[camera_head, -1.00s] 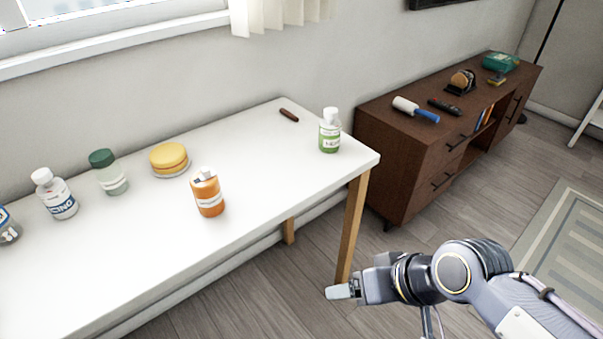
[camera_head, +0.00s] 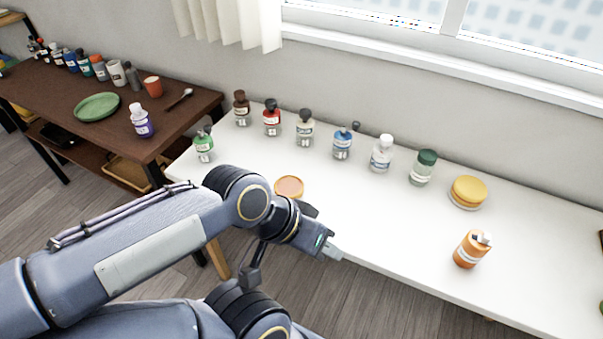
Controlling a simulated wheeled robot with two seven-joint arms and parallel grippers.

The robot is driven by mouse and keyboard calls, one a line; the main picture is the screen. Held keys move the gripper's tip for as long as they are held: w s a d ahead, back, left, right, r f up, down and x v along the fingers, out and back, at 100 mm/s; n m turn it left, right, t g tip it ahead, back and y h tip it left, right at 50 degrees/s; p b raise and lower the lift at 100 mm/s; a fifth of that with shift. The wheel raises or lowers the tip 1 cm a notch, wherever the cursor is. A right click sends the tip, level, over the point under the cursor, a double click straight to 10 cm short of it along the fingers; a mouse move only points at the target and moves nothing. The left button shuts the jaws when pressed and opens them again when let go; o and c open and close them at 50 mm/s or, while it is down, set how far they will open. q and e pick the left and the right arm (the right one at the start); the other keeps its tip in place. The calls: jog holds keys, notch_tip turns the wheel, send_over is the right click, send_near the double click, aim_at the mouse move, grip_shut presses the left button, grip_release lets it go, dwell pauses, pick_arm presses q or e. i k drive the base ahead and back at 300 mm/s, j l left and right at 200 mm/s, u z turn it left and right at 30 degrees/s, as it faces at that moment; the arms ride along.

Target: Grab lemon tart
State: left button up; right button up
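A round yellow item (camera_head: 468,190) with a pale base sits on the white table (camera_head: 385,225), right of the green-capped jar. A small flat round item (camera_head: 289,187) with an orange rim and pinkish top lies near the table's front edge, partly behind my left arm. I cannot tell for certain which of the two is the lemon tart. My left gripper (camera_head: 331,249) is at the table's front edge, right of and nearer than the flat item, apart from the yellow one. No held object shows; its finger gap is unclear. My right gripper is out of view.
Several bottles stand along the table's back, including a blue one (camera_head: 343,144) and a green-capped jar (camera_head: 423,168). An orange bottle (camera_head: 472,249) stands in front of the yellow item. A brown table (camera_head: 60,93) with a green plate (camera_head: 97,107) is at left.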

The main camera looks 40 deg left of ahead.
aim_at(291, 186)
jog(key=k+u, duration=0.1)
jog(key=u, duration=1.45)
jog(key=i+j+z, duration=0.1)
jog(key=j, duration=0.25)
jog(key=i+j+z, duration=0.1)
jog(key=i+j, duration=0.15)
jog(key=j, duration=0.15)
jog(key=i+j+z, duration=0.1)
jog(key=j, duration=0.3)
jog(key=i+j+z, duration=0.15)
jog(key=j, duration=0.25)
jog(key=i+j+z, duration=0.1)
jog(key=j, duration=0.3)
jog(key=i, duration=0.05)
